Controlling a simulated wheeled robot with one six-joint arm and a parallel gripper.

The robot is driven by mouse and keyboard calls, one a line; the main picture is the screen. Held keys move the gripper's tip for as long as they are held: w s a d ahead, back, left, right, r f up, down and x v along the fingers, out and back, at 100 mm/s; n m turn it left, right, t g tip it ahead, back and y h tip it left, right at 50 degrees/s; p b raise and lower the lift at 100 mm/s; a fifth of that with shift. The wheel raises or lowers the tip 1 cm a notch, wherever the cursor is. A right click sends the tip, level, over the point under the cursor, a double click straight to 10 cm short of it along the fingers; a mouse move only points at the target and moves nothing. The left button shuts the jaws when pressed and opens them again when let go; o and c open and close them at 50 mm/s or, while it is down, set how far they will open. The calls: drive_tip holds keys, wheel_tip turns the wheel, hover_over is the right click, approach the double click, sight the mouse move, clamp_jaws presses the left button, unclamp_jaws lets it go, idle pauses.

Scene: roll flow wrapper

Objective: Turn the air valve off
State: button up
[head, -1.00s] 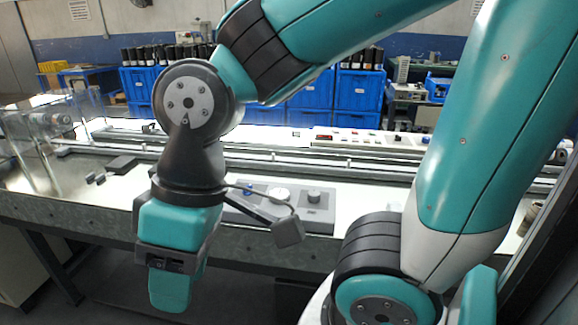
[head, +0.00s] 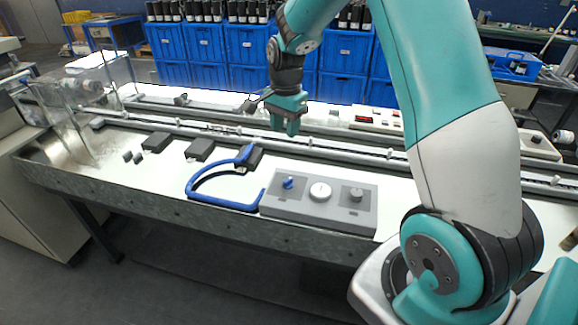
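A grey panel (head: 270,208) lies on the front of the white worktop. It carries a small blue valve knob (head: 288,183) on its left, a round white gauge (head: 320,191) in the middle and a grey knob (head: 356,194) on its right. I cannot read the knob's marking. A blue hose (head: 222,204) curves along the left of the panel. My gripper (head: 286,128) points down beyond the panel, over the rails and apart from the blue knob. Its fingertips are too small to show whether they are open.
Long rails (head: 330,148) run across the worktop behind the panel. Dark blocks (head: 200,149) sit left of it, and a clear guard (head: 75,120) stands at the far left. A white control box (head: 376,118) is behind the rails. Blue crates (head: 247,45) line the back.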

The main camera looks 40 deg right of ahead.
sight(290, 179)
drive_tip(key=shift+m, duration=0.7)
drive_tip(key=f+p, duration=0.1)
drive_tip(key=f, duration=0.5)
drive_tip(key=d+f+p, duration=0.1)
drive_tip(key=f, duration=0.5)
drive_tip(key=f+p, duration=0.1)
drive_tip(key=f, duration=0.5)
drive_tip(key=shift+w+d+f+p, duration=0.2)
drive_tip(key=shift+w+d+p, duration=0.15)
drive_tip(key=shift+d+p, duration=0.05)
clamp_jaws()
